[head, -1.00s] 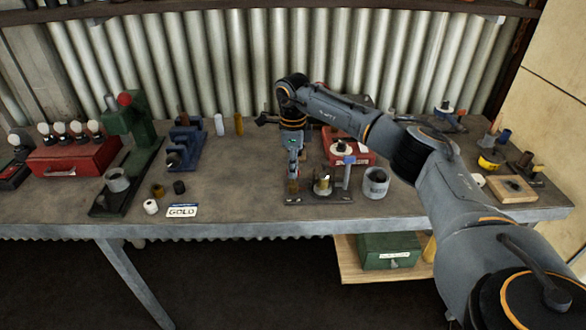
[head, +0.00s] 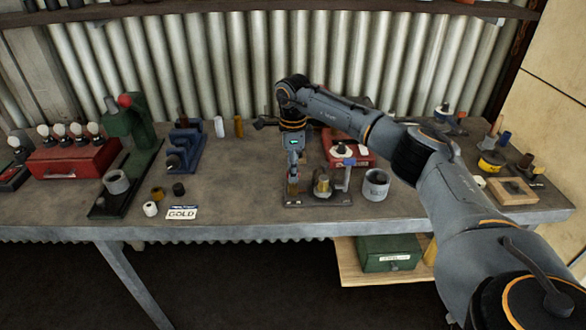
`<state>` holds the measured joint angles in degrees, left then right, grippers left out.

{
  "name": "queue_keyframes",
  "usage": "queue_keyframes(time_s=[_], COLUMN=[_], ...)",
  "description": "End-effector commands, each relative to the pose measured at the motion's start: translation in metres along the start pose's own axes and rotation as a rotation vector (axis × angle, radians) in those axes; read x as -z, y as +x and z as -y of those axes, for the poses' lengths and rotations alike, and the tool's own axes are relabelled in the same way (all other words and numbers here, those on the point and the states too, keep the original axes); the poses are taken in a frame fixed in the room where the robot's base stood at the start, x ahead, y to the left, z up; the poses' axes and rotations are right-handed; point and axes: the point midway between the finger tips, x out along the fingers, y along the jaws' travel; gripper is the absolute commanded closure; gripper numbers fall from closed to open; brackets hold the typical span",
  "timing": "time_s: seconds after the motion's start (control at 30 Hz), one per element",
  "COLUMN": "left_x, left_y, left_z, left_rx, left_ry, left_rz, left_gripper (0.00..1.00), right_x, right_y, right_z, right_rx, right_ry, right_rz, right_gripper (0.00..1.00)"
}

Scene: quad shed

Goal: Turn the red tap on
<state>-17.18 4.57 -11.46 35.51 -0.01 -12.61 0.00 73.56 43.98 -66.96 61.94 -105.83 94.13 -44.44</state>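My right arm reaches in from the right, and its gripper (head: 293,178) points down over the left end of a small dark plate (head: 318,201) on the bench. The plate carries a few short upright fittings: a brass one (head: 321,186) in the middle and one with a grey-blue upright handle (head: 347,174) at the right. The gripper's fingers are at the left fitting and mostly cover it. A small reddish patch shows there, but I cannot tell clearly whether it is the red tap. The fingers look close together, too small to tell what is between them. My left gripper is out of view.
A grey cup (head: 376,186) stands right of the plate, and a red box (head: 358,155) is behind it. A GOLD label (head: 182,213) and small pots lie to the left. A green press (head: 128,130) stands further left. The bench between is clear.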

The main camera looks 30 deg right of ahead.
Motion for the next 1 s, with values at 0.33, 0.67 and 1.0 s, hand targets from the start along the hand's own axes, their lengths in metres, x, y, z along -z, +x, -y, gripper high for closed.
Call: queue_keyframes(time_s=[0.33, 0.67, 1.0], left_x=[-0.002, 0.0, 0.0], left_y=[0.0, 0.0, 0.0], left_z=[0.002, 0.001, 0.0], left_rx=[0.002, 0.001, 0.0], left_ry=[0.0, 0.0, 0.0], left_rz=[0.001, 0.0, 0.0], left_gripper=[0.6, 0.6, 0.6], right_x=[0.0, 0.0, 0.0], right_y=[-0.004, -0.065, -0.115], right_z=[0.0, 0.001, 0.0], right_rx=[-0.001, 0.003, -0.001], right_ry=[0.001, 0.001, 0.001], right_rz=[-0.001, 0.001, 0.0], right_gripper=[0.66, 0.66, 0.66])
